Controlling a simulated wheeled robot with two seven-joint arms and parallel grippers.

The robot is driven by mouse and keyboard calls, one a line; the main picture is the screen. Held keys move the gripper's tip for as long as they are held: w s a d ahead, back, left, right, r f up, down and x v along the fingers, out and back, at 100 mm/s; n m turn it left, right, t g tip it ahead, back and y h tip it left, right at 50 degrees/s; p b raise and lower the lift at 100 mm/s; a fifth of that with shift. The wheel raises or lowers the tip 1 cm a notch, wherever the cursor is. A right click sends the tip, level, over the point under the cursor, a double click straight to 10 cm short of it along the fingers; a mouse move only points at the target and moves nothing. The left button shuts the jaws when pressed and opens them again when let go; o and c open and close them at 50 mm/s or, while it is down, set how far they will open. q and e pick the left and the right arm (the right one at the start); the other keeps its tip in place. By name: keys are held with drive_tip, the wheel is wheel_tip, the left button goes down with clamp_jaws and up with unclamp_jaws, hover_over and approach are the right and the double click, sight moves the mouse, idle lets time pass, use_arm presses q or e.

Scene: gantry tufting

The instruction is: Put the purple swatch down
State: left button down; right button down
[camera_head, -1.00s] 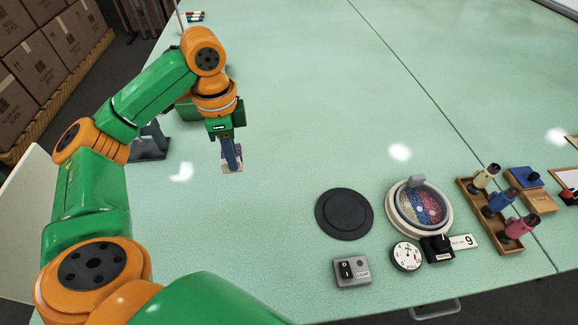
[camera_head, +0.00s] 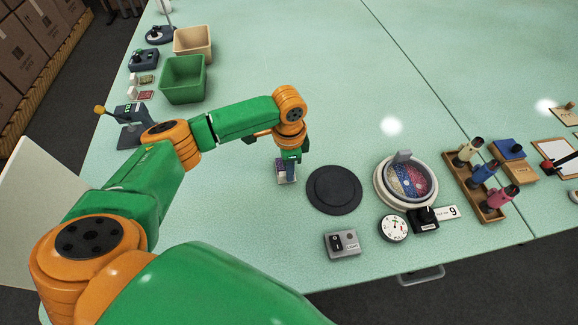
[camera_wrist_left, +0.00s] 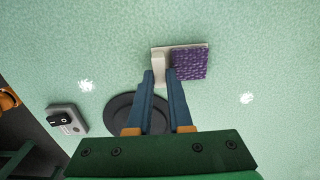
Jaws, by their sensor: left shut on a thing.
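The purple swatch (camera_wrist_left: 188,64) is a dark purple tufted square on a pale backing with a pale grip end. My left gripper (camera_wrist_left: 160,76) is shut on the pale end, with the purple part to the right of the fingers in the wrist view. In the head view the left gripper (camera_head: 288,168) points down with the swatch (camera_head: 281,173) at its tips, just left of the black round pad (camera_head: 334,190). I cannot tell whether the swatch touches the table. My right gripper is not in view.
A grey switch box (camera_head: 342,244), a dial gauge (camera_head: 393,228) and a round dish of coloured bits (camera_head: 408,180) stand near the pad. A rack (camera_head: 490,212) of coloured bottles is at right. A green bin (camera_head: 183,80) and beige bin (camera_head: 193,42) stand at left. The table's middle is clear.

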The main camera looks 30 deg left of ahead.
use_arm(q)
drive_tip(key=c, duration=0.8)
unclamp_jaws()
drive_tip(key=shift+f, duration=0.1)
drive_tip(key=shift+c, duration=0.2)
